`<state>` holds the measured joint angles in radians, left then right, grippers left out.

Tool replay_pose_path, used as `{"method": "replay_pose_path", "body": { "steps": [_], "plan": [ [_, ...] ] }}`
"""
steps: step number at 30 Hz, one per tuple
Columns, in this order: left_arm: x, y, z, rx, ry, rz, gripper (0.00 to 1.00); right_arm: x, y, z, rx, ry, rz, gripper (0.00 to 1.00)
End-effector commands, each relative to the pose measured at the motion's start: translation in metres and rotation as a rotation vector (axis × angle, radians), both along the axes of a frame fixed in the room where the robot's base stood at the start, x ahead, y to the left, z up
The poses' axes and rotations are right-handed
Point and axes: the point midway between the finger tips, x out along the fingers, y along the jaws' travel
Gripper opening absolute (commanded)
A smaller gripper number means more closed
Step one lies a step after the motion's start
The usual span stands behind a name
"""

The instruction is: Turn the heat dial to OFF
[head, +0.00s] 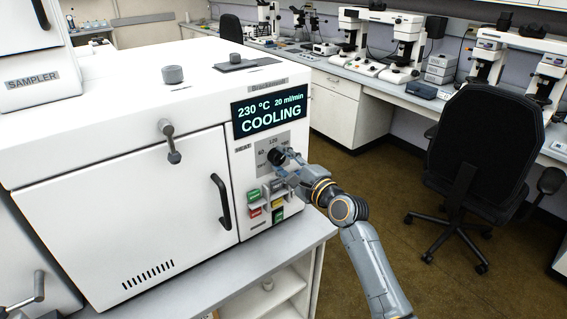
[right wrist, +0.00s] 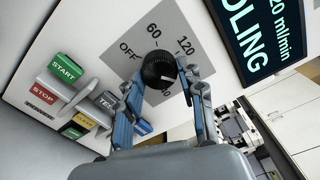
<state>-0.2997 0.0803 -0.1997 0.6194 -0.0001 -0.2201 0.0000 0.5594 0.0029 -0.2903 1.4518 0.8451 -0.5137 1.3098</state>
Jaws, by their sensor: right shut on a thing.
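The black heat dial (head: 275,156) sits on a grey scale plate on the front panel of the white oven, below the display. In the right wrist view the dial (right wrist: 158,68) has OFF, 60 and 120 marked around it, and one more number partly hidden by a finger. A small white mark shows on the dial's lower right side, away from OFF. My right gripper (right wrist: 160,78) has its two blue-grey fingers on either side of the dial and is shut on it. In the head view my right gripper (head: 283,163) reaches the panel from the lower right. My left gripper is not in view.
The display (head: 269,113) reads 230 °C, 20 ml/min, COOLING. Coloured buttons (right wrist: 65,67), including START and STOP, stick out close beside my fingers. The oven door handle (head: 221,201) is left of the panel. A black chair (head: 484,140) stands at right.

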Motion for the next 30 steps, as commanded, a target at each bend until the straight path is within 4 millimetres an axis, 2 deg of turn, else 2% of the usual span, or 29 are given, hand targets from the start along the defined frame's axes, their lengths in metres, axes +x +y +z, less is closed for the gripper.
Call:
{"method": "replay_pose_path", "body": {
  "steps": [30],
  "plan": [
    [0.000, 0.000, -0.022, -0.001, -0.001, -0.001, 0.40, 0.000, 0.000, -0.001, -0.787, -0.566, 0.002, 0.07]
  ]
}}
